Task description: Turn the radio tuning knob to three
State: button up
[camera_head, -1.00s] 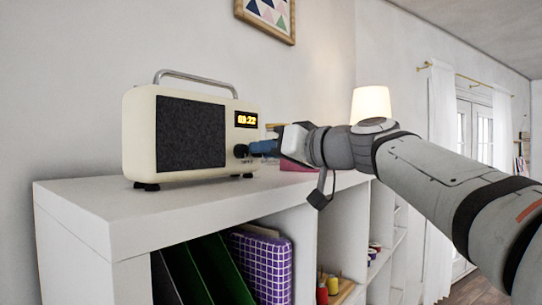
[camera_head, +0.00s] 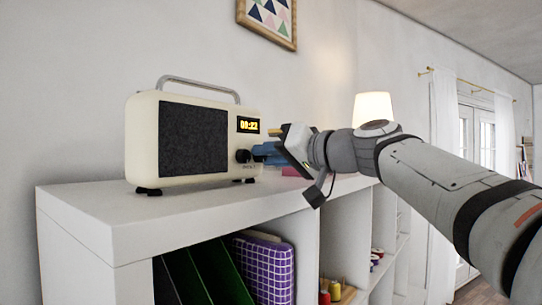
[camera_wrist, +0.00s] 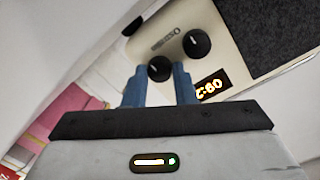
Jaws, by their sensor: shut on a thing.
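The cream radio (camera_head: 146,150) stands on top of the white shelf unit, with a dark speaker grille and a lit orange display (camera_head: 248,125). Two black round knobs show in the wrist view: one (camera_wrist: 159,68) between my fingertips, the other (camera_wrist: 196,43) beside it and free. My gripper (camera_head: 258,154) reaches the radio's front from the right, its blue fingers closed on the first knob. The fingers also show in the wrist view (camera_wrist: 159,80), on both sides of that knob. A white mark shows on the free knob; the held knob's setting cannot be read.
The white shelf unit (camera_head: 110,212) has bare top space in front of the radio. A pink thing (camera_head: 291,171) lies behind my gripper on the top. A lit lamp (camera_head: 373,108) stands farther back. Folders and a purple checked item (camera_head: 262,268) are in the compartment below.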

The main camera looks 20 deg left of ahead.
jog(key=o, duration=0.7)
jog(key=b+v, duration=0.2)
jog(key=v, duration=0.5)
jog(key=shift+s+d, duration=0.15)
jog(key=shift+d, duration=0.25)
